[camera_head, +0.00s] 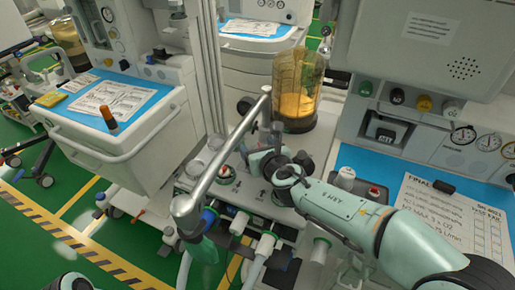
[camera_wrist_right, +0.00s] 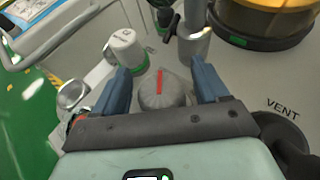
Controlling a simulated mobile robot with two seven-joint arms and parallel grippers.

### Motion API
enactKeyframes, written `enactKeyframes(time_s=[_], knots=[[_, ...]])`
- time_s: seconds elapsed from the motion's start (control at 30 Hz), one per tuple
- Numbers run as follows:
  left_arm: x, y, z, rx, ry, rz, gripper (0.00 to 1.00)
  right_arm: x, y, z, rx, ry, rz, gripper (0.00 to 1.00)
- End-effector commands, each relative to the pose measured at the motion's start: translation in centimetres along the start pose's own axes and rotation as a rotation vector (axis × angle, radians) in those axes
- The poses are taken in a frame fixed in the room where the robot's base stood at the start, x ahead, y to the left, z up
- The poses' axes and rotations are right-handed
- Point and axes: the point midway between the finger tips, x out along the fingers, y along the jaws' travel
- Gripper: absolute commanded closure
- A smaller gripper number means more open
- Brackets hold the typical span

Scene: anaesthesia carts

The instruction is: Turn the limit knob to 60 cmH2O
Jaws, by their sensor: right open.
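The grey ridged knob (camera_wrist_right: 170,100) with a red pointer line is in the middle of the right wrist view. Its red line points almost straight up in that view. No scale figures around it can be read. My right gripper (camera_wrist_right: 160,68) is open, with one blue finger on each side of the knob; I cannot tell whether either finger touches it. In the head view my right gripper (camera_head: 264,158) is over the cart's absorber block, and the knob is not clearly visible there. My left gripper is not in view.
A white cap-like knob (camera_wrist_right: 125,48) stands just left of the fingers. A metal post (camera_wrist_right: 193,42) stands close beyond them. A canister with yellow granules (camera_head: 297,95) is behind the gripper. A metal bar (camera_head: 225,155) runs close to its left. A paper sheet (camera_head: 450,215) lies at right.

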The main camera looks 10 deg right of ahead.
Motion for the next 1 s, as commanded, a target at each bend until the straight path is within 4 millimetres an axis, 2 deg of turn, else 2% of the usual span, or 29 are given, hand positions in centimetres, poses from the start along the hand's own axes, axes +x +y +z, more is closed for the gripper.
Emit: enactKeyframes(time_s=[0.33, 0.37, 0.5, 0.77, 0.93, 1.0], knots=[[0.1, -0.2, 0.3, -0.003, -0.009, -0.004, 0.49, 0.5, -0.1, 0.0, 0.001, 0.000, 0.000, 0.26], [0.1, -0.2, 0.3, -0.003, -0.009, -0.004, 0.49, 0.4, -0.1, 0.0, 0.001, 0.000, -0.001, 0.33], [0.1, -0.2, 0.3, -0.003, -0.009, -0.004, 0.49, 0.4, -0.1, 0.0, 0.001, 0.000, -0.001, 0.78], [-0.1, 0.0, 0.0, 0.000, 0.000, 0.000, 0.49, 0.4, 0.0, 0.1, 0.007, 0.001, -0.015, 0.78], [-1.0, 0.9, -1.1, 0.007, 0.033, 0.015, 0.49, 0.4, -0.1, 0.1, 0.032, 0.002, -0.077, 0.78], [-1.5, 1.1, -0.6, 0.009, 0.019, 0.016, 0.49, 0.3, -0.2, 0.1, 0.048, 0.002, -0.116, 0.78]])
